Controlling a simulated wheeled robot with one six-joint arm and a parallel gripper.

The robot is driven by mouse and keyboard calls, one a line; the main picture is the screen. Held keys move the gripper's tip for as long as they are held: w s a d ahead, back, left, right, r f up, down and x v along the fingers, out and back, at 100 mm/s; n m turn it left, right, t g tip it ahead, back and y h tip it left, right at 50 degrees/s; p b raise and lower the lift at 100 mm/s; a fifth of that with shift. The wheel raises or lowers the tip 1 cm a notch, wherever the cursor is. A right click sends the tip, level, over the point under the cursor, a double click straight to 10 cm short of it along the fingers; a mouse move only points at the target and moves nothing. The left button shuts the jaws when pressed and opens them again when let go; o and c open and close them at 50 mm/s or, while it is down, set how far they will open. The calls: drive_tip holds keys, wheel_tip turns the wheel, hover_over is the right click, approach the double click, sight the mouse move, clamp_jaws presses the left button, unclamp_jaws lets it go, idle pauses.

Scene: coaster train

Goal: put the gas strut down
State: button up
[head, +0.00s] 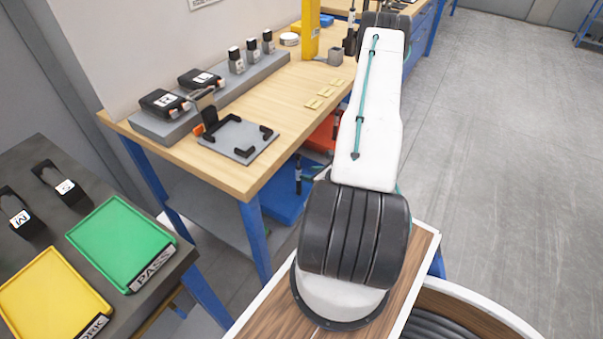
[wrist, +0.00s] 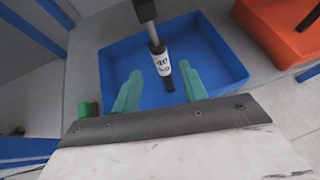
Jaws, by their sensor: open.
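The gas strut (wrist: 161,57) is a dark and silver cylinder with a white printed label. In the wrist view it stands over the blue tray (wrist: 215,52), its labelled end toward the tray floor. My gripper (wrist: 160,72) is open, its green fingers on either side of the strut with a visible gap to each. In the head view a dark strut with a pale label (head: 298,175) stands upright at the blue tray (head: 285,205) below the bench. My gripper is hidden behind my arm there. Whether the strut's lower end touches the tray floor is hard to tell.
An orange-red bin (wrist: 285,30) stands right of the blue tray. The wooden workbench (head: 200,158) rises above, with a grey fixture plate (head: 238,138) and a blue leg (head: 255,240). Green (head: 120,240) and yellow (head: 50,290) trays lie at left. Open floor is at right.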

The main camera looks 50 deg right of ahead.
drive_tip(key=v, duration=0.3)
idle(0.6)
